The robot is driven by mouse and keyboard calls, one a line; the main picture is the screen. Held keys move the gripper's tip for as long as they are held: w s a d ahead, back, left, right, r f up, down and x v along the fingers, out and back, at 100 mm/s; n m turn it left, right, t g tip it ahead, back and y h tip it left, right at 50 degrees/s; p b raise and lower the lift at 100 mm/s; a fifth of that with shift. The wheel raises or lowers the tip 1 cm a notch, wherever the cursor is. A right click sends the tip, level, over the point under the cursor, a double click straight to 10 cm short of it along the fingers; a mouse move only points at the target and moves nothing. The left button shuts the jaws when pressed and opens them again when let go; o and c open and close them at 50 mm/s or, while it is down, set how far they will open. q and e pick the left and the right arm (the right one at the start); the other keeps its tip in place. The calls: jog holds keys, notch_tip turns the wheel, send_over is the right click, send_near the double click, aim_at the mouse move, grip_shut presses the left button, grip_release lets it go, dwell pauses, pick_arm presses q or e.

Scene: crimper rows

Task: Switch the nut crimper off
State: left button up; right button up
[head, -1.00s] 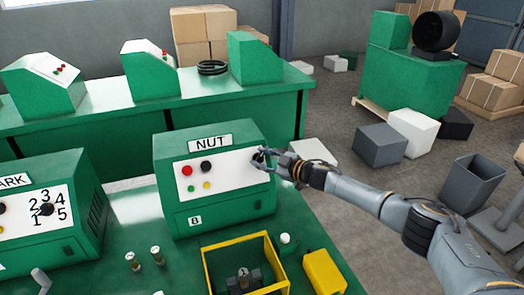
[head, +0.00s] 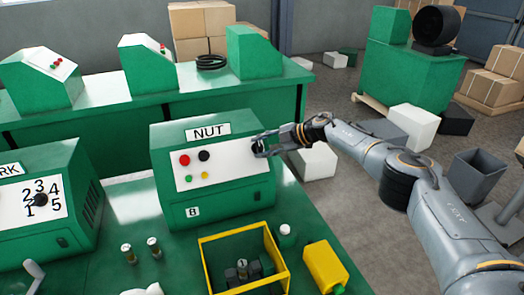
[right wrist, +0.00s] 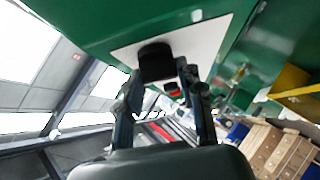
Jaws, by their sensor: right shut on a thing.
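The nut crimper (head: 235,188) is a green box with a sloped white panel and a sign reading NUT. Its panel carries a red button (head: 184,160), a black button (head: 204,156), a small green and a small yellow button, and a black knob at the right end. My right gripper (head: 262,146) is shut on that knob, and its fingers partly hide it in the head view. In the right wrist view the black knob (right wrist: 156,62) shows at the fingertips, against the white panel. The knob's setting cannot be read. My left gripper is not in view.
A crimper with a numbered dial (head: 45,200) stands to the left. In front are a yellow-edged bin (head: 205,262), a yellow container (head: 324,268), a white-capped bottle (head: 287,236) and small cylinders (head: 153,247). A back bench (head: 180,103) holds more green machines.

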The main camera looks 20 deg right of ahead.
dwell(0.3)
jog(key=o, duration=1.2)
jog(key=shift+c, duration=0.2)
jog(key=v, duration=1.1)
jog(key=shift+d+r, duration=0.25)
jog(key=shift+r, duration=0.1)
jog(key=shift+s+d, duration=0.1)
jog(key=shift+s, duration=0.1)
